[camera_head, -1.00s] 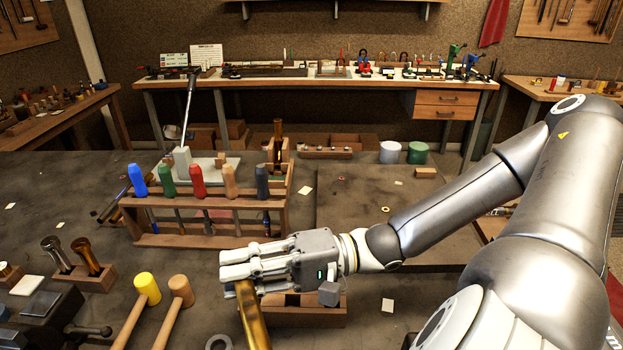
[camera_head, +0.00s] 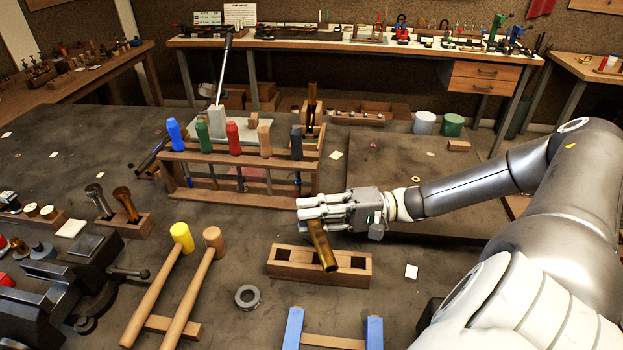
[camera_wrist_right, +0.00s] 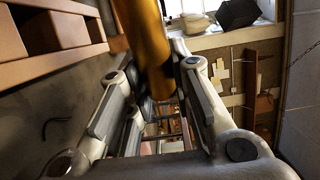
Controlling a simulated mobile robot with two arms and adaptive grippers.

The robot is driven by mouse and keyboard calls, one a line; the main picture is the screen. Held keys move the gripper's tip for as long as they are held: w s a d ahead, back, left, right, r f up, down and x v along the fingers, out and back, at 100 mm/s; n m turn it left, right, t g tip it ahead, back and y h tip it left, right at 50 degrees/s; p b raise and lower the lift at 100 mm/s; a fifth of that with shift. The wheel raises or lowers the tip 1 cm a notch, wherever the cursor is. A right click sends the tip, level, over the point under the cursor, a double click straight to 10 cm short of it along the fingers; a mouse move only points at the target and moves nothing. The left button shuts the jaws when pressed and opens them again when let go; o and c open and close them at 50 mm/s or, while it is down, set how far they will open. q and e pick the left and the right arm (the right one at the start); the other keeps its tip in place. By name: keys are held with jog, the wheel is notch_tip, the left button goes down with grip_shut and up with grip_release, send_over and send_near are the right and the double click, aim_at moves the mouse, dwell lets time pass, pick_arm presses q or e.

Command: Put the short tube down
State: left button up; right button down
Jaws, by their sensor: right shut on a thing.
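My right gripper (camera_head: 308,213) is shut on a brass tube (camera_head: 322,248), the short tube. The tube hangs down from the fingers, tilted, its lower end leaning to the right. In the right wrist view the tube (camera_wrist_right: 146,45) sits between the finger pads. A low wooden block (camera_head: 290,263) with dark square openings stands on the bench behind the tube's lower end. The tube overlaps the block in the picture; I cannot tell whether they touch. My left gripper is not in view.
A wooden rack (camera_head: 200,192) with several coloured-handled tools stands behind to the left. Two mallets (camera_head: 165,285) and a grey ring (camera_head: 247,297) lie left of the block. A blue-padded stand (camera_head: 293,328) is in front. Bench surface right of the block is mostly clear.

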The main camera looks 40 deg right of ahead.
aim_at(312, 230)
notch_tip(312, 230, down, 3)
jog(key=shift+p, duration=0.3)
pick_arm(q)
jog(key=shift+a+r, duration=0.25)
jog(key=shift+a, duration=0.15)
pick_arm(e)
jog(key=shift+f, duration=0.1)
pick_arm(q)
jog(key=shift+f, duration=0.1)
pick_arm(e)
jog(key=shift+f, duration=0.55)
